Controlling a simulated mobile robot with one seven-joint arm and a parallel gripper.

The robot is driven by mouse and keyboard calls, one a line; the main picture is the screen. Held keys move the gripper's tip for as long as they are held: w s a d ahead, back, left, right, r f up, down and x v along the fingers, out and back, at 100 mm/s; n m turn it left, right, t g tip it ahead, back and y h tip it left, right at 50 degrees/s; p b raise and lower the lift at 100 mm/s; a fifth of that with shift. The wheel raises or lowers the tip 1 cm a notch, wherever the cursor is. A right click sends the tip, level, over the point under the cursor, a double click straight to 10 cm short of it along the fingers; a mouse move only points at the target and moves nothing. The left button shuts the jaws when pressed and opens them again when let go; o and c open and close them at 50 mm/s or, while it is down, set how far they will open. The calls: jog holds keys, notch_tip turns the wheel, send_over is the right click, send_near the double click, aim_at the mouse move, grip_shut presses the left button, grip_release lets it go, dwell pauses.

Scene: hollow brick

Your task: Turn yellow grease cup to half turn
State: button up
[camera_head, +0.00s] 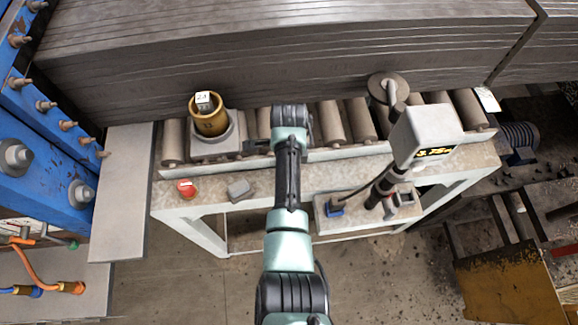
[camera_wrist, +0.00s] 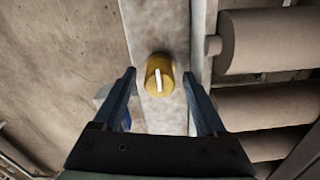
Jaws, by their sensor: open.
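The yellow grease cup (camera_wrist: 153,77) shows in the wrist view as a small round knob with a white line on its face. The line runs nearly up and down in that view. The cup sits on a pale grey strip (camera_wrist: 158,25). My gripper (camera_wrist: 159,72) is open and empty, with one finger to each side of the cup in the picture. I cannot tell how far the fingertips are above it. In the head view my arm reaches to the conveyor edge, and I cannot make out the small cup there.
Rollers (camera_wrist: 265,40) lie close on the right. In the head view a brass cup (camera_head: 209,122) with a label, a red item (camera_head: 186,188) and a grey block (camera_head: 239,190) stand left of my arm. A grey box with a display (camera_head: 428,133) stands right. Stacked slabs (camera_head: 300,50) lie behind.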

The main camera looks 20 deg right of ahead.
notch_tip(320, 180, up, 13)
jog(key=b, duration=0.2)
dwell(0.3)
dwell(0.4)
jog(key=w+r+n+t+h+b, duration=0.3)
jog(key=w+r+n+t, duration=0.3)
jog(key=w+r+t, duration=0.35)
jog(key=w+a+r+n+t+b, duration=0.25)
jog(key=r+n+t, duration=0.2)
jog(key=r, duration=0.95)
jog(key=s+a+r+n+t+b, duration=0.1)
jog(key=s+a+r+n+t, duration=0.25)
jog(key=r, duration=0.45)
jog(key=s+a+r+n+t, duration=0.2)
jog(key=a+r+n+t, duration=0.15)
jog(key=r, duration=0.45)
jog(key=s+a+r+n+t+y, duration=0.1)
jog(key=s+a+r+n+t, duration=0.1)
jog(key=s+r, duration=0.3)
jog(key=s+a+r+n+t+y+b, duration=0.1)
jog(key=s+a+r+n+t+y, duration=0.1)
jog(key=s+r+n+t, duration=0.2)
jog(key=s+r, duration=0.1)
jog(key=s, duration=0.2)
jog(key=shift+a+r+b, duration=0.25)
jog(key=shift+a+b, duration=0.05)
jog(key=shift+a, duration=0.05)
